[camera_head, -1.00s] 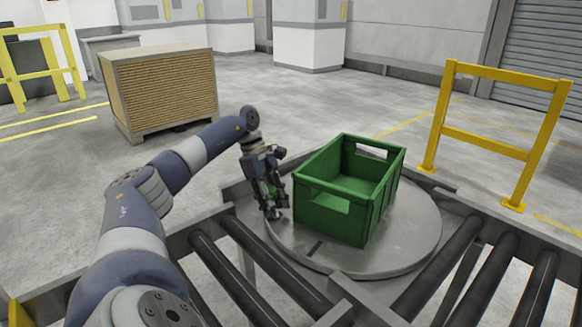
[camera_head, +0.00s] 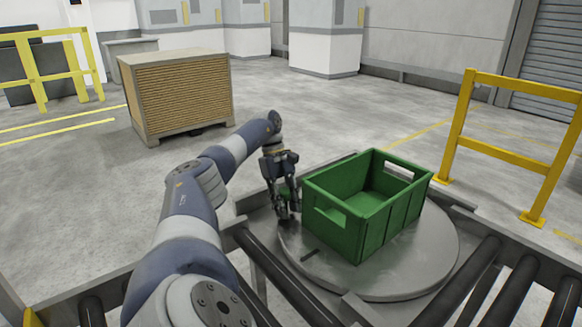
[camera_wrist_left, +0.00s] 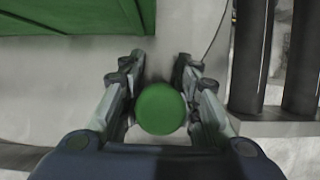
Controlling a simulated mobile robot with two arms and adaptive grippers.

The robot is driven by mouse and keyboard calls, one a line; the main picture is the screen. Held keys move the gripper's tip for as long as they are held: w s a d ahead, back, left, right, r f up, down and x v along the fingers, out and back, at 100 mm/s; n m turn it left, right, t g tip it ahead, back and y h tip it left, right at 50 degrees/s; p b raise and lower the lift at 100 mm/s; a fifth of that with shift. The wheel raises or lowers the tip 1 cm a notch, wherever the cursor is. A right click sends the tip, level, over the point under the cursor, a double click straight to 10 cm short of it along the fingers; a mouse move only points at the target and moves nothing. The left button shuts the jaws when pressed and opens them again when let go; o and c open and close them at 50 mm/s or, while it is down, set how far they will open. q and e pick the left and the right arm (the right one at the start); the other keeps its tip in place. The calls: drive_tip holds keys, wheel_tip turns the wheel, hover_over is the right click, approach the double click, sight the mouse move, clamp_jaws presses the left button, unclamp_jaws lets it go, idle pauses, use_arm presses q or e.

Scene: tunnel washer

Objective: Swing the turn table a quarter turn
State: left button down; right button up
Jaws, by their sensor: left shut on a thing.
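The turn table (camera_head: 428,262) is a round grey metal disc set between roller tracks. A green open crate (camera_head: 385,228) sits on it, turned at an angle to the tracks; its wall also shows at the top left of the left wrist view (camera_wrist_left: 75,15). My left gripper (camera_head: 286,212) reaches down at the disc's left edge, beside the crate. In the left wrist view its fingers are around a green round knob (camera_wrist_left: 160,108) and shut on it. The knob's lower part is hidden. My right gripper is out of view.
Dark rollers (camera_head: 285,290) run at the lower left and more (camera_head: 500,295) at the lower right. A yellow rail (camera_head: 515,155) stands at the right. A large slatted box (camera_head: 182,95) stands on the floor behind. Open floor lies beyond the disc.

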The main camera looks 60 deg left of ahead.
sight(284, 189)
use_arm(q)
drive_tip(key=shift+w+a+r, duration=0.1)
drive_tip(key=shift+r, duration=0.05)
drive_tip(key=c, duration=1.2)
unclamp_jaws()
drive_tip(key=shift+w, duration=0.1)
drive_tip(key=shift+v, duration=3.6)
drive_tip(key=shift+a, duration=0.1)
